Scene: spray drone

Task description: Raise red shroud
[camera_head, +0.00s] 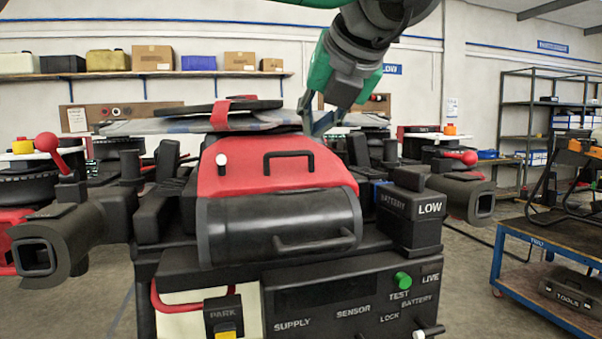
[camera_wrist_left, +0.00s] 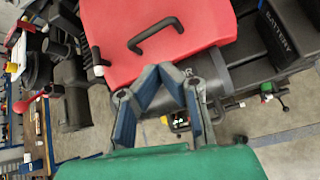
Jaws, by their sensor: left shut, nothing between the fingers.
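The red shroud (camera_head: 240,180) lies lowered on top of the drone's black body in the head view. It has a black bar handle (camera_head: 288,155) on top and a white knob (camera_head: 221,160) at its left. The shroud also fills the upper middle of the wrist view (camera_wrist_left: 200,30), with its handle (camera_wrist_left: 155,36) in sight. In the wrist view the gripper's fingers (camera_wrist_left: 160,74) are shut and empty, just beyond the shroud's edge. My right gripper is not in view.
A black battery block (camera_head: 412,208) stands right of the shroud. A black rounded cover with a bar handle (camera_head: 280,222) sits in front. Side arms with red knobs (camera_head: 46,142) flank the drone.

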